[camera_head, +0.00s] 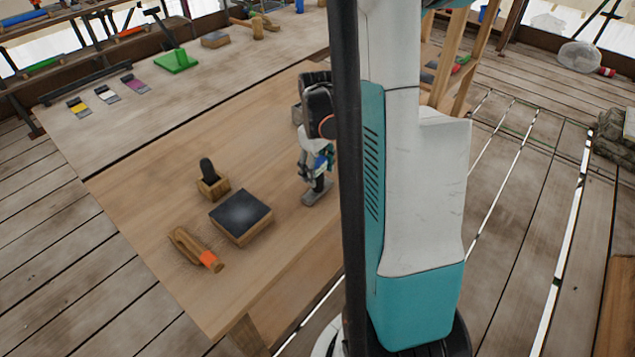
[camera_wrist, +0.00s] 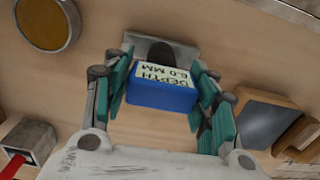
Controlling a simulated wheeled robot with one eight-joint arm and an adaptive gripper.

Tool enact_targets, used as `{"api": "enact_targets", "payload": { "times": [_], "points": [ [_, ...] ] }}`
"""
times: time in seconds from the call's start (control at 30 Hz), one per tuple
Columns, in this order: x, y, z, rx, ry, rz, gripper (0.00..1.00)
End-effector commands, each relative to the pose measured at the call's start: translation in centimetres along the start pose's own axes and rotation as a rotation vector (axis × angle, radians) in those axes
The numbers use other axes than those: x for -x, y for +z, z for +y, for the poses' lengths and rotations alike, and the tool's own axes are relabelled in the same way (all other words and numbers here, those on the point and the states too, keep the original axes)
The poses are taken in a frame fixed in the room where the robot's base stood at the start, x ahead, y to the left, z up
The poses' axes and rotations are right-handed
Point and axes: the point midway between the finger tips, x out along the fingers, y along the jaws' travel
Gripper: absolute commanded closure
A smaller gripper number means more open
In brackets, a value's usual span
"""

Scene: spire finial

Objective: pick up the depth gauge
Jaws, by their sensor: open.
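The depth gauge (camera_wrist: 162,92) is a blue block with a pale label reading "DEPTH 6.0 MM"; a grey plate with a dark rounded patch shows just beyond it. In the wrist view, my gripper (camera_wrist: 164,84) is open, with one teal-padded finger on each side of the blue block. Whether either pad touches the block is unclear. In the head view, my gripper (camera_head: 316,160) is low over the wooden table beside my column. The gauge is mostly hidden by the fingers there, and a grey plate shows below them.
On the wooden table (camera_head: 160,220), a dark-topped block (camera_head: 241,217), a small wooden holder with a dark rounded piece (camera_head: 211,181) and an orange-banded wooden tool (camera_head: 196,248) stand left of my gripper. A round framed disc (camera_wrist: 46,22) shows at the wrist view's upper left.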

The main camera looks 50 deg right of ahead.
Motion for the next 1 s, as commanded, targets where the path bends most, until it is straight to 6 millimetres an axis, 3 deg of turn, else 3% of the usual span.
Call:
{"api": "enact_targets", "payload": {
  "times": [0.23, 0.5, 0.67, 1.0],
  "points": [
    [-3.8, 0.1, -0.1, 0.000, 0.000, 0.000, 0.47],
    [-4.0, 0.2, -0.1, 0.000, 0.000, 0.000, 0.47],
    [-4.0, 0.2, -0.1, 0.000, 0.000, 0.000, 0.83],
    [-4.0, 0.1, -0.1, 0.000, 0.000, 0.000, 0.85]
  ]
}}
